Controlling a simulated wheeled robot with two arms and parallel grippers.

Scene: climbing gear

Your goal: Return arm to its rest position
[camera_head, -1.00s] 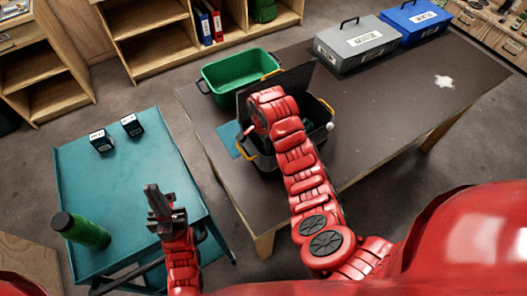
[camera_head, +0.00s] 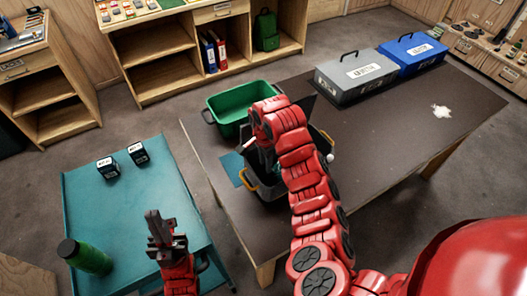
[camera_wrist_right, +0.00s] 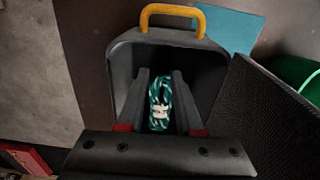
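My right arm (camera_head: 309,178) reaches over the black bin (camera_head: 266,190) on the dark table. Its gripper (camera_wrist_right: 160,74) has its two fingers apart in the right wrist view. A teal and white patterned rope bundle (camera_wrist_right: 160,103) with a pale band shows between and beyond the fingers, inside the bin; the fingers do not appear closed on it. In the head view the right gripper is mostly hidden by its wrist. My left gripper (camera_head: 160,228) points up over the right front part of the teal table (camera_head: 120,205); its finger gap is unclear.
An open green bin (camera_head: 228,118) stands behind the black bin, whose dark lid (camera_wrist_right: 270,105) is raised. Grey (camera_head: 355,78) and blue (camera_head: 412,56) cases stand at the table's back. A green bottle (camera_head: 92,259) and two small black boxes (camera_head: 108,168) are on the teal table.

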